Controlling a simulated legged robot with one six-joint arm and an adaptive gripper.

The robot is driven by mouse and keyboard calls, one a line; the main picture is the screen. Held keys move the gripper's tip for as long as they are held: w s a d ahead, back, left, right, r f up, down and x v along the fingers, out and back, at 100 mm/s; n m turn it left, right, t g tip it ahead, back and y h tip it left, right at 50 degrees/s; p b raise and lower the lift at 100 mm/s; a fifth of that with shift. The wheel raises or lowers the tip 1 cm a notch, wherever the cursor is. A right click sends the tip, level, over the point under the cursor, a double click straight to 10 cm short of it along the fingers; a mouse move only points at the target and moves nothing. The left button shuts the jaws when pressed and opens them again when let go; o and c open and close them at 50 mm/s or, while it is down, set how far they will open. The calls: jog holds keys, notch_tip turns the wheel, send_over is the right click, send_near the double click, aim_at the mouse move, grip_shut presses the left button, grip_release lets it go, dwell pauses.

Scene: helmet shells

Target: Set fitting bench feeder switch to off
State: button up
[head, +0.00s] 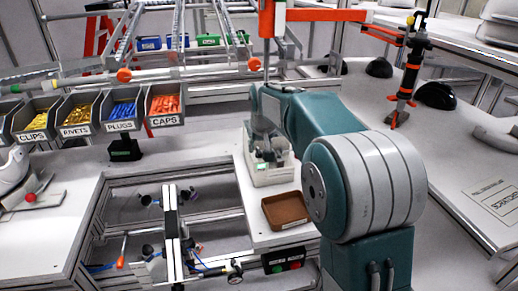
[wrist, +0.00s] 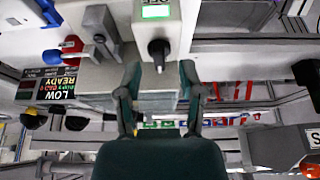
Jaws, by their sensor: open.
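In the wrist view, a pale switch box (wrist: 170,28) hangs at the top centre with a lit green panel and a black rotary knob (wrist: 158,50). Part of a label, seemingly OFF, is cut by the top edge. My gripper (wrist: 159,70) is open and empty, its two fingers pointing toward the box. The knob shows just beyond and between the fingertips; I cannot tell whether they touch it. I cannot pick out the knob there.
Labelled bins of clips, rivets, plugs and caps (head: 165,121) stand at left. A brown tray (head: 286,210) and a red-green button box (head: 284,263) lie in front of the crate. Rails and an orange beam (head: 325,15) run overhead. A LOW/READY panel (wrist: 46,90) is at left in the wrist view.

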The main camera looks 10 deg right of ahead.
jog(key=shift+w+f, duration=0.25)
jog(key=shift+f, duration=0.4)
grip_shut()
